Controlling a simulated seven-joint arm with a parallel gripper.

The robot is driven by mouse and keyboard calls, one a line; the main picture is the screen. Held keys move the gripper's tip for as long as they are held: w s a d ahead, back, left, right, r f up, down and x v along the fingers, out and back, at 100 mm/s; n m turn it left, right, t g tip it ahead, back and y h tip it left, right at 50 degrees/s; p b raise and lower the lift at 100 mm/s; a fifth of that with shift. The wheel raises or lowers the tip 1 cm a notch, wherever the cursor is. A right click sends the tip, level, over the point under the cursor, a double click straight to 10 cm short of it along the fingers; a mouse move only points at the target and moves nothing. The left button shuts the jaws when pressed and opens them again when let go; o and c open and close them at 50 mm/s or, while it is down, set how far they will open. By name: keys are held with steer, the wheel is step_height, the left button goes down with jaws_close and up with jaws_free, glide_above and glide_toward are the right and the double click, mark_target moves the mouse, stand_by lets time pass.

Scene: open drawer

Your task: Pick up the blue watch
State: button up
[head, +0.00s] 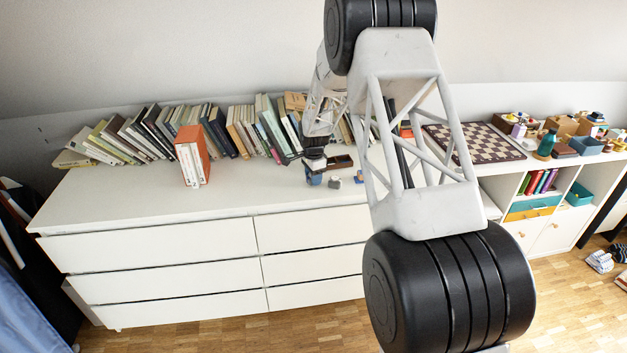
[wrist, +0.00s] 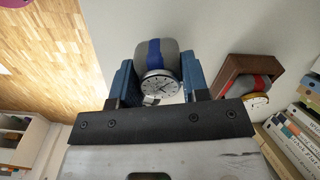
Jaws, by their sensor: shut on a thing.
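The blue watch (wrist: 160,84) has a round white face with a silver rim and a blue strap around a grey cushion. In the wrist view it sits between the two blue fingers of my gripper (wrist: 158,62), which is shut on it. The face points toward the camera. The watch cannot be made out clearly there. I cannot tell whether it touches the surface.
A brown wooden box (head: 341,161) stands beside my gripper; the wrist view shows a red-strapped watch (wrist: 256,99) at it. Small items lie right of the gripper. An orange book (head: 194,155) stands left, with a book row behind. The white dresser top (head: 120,200) is clear further left.

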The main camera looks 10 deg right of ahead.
step_height(320, 180, up, 2)
steer(key=shift+r, duration=0.1)
steer(key=s+r, duration=0.1)
steer(key=s, duration=1.5)
steer(key=shift+d+r, duration=0.15)
